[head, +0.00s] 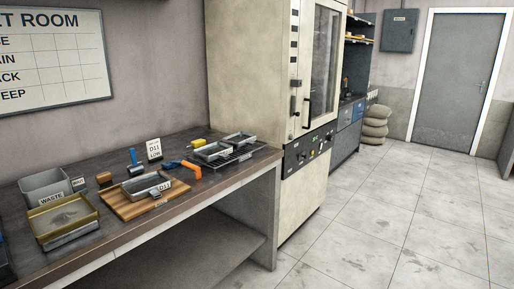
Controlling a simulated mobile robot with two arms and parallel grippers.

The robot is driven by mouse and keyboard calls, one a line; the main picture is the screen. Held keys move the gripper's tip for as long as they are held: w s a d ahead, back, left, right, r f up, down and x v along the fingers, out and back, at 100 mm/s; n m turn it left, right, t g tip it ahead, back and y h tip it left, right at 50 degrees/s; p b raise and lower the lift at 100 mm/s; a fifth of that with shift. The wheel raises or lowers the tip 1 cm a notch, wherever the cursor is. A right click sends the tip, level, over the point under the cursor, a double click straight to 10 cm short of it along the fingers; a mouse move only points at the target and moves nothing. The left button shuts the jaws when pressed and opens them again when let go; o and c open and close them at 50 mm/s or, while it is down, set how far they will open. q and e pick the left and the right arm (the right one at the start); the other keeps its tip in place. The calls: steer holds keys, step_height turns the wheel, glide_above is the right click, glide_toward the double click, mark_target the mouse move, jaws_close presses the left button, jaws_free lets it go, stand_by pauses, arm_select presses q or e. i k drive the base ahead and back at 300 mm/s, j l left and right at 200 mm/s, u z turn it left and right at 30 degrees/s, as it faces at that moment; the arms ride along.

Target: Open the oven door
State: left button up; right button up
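The oven (247,75) is a tall cream cabinet standing at the right end of the workbench. Its door (324,60) has a tall dark glass window and appears shut. A dark handle (306,112) is on the door's lower left side. A control panel (309,147) with knobs runs below the door. Neither of my grippers is in the head view.
The workbench (225,193) holds metal trays (212,152), a wooden board (116,203), a waste bin (45,187) and small tools. Open tiled floor (375,220) lies before the oven. Sacks (375,126) and a grey door (457,75) are farther back.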

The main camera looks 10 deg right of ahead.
mark_target(304, 124)
steer(key=i+l, duration=0.35)
steer(key=l, duration=0.2)
steer(key=i+l, duration=0.4)
steer(key=l, duration=0.15)
steer(key=i+l, duration=0.35)
steer(key=l, duration=0.2)
steer(key=i+l+z, duration=0.1)
steer(key=i+l, duration=0.3)
steer(key=l, duration=0.15)
